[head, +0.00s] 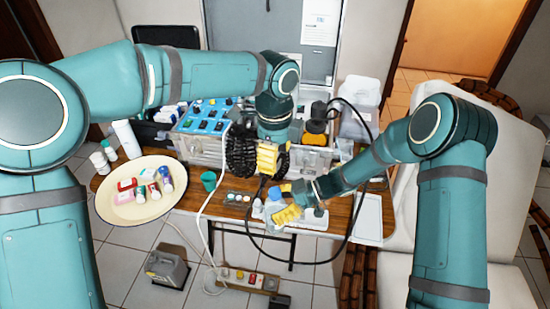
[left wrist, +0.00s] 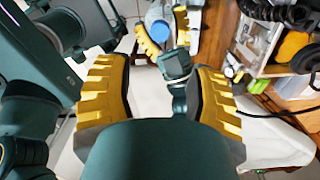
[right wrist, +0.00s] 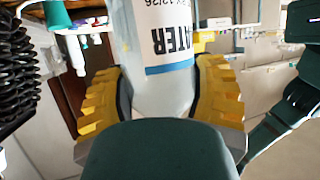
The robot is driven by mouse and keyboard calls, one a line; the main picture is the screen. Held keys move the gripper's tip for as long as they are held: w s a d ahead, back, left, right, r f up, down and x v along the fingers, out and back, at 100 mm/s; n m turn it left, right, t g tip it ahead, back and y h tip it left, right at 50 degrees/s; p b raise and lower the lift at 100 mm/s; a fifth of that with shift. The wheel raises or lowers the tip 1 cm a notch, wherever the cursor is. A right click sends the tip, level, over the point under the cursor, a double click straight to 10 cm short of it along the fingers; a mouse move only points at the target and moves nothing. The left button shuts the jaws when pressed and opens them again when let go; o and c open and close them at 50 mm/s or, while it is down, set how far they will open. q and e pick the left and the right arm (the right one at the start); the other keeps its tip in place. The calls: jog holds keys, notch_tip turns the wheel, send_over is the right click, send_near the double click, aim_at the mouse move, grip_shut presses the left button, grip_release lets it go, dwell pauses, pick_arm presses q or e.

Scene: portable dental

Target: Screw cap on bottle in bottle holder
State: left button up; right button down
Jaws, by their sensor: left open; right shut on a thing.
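My right gripper (head: 284,203) is shut on a clear bottle (right wrist: 163,65) with a white label reading WATER. The bottle stands between its yellow fingers in the right wrist view. In the left wrist view a blue round part of the bottle (left wrist: 160,28) shows between the right gripper's fingers. A small blue top (head: 275,193) shows there in the head view; I cannot tell whether it is the cap. My left gripper (head: 272,163) is open and empty above and behind the right one, with its fingers apart (left wrist: 164,95). I cannot make out the bottle holder clearly.
The blue-topped dental unit (head: 207,117) stands behind. A black cable (head: 343,235) loops over the front right. An oval cream tray (head: 125,211) with several small containers is at left.

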pick_arm(q)
jog(key=s+d+f+n+g+h, duration=0.1)
jog(key=s+d+f+n+g, duration=0.2)
jog(key=s+f, duration=0.95)
jog(key=s+a+f+n+t+h, duration=0.1)
jog(key=s+a+f+n+t, duration=0.1)
jog(key=a+f+n, duration=0.6)
jog(key=s+a+f+n+t+h, duration=0.2)
jog(key=a+f+n, duration=0.7)
jog(key=n, duration=0.5)
notch_tip(320, 180, down, 2)
jog(key=shift+s+f+t, duration=0.2)
jog(key=shift+t, duration=0.1)
jog(key=shift+d, duration=0.1)
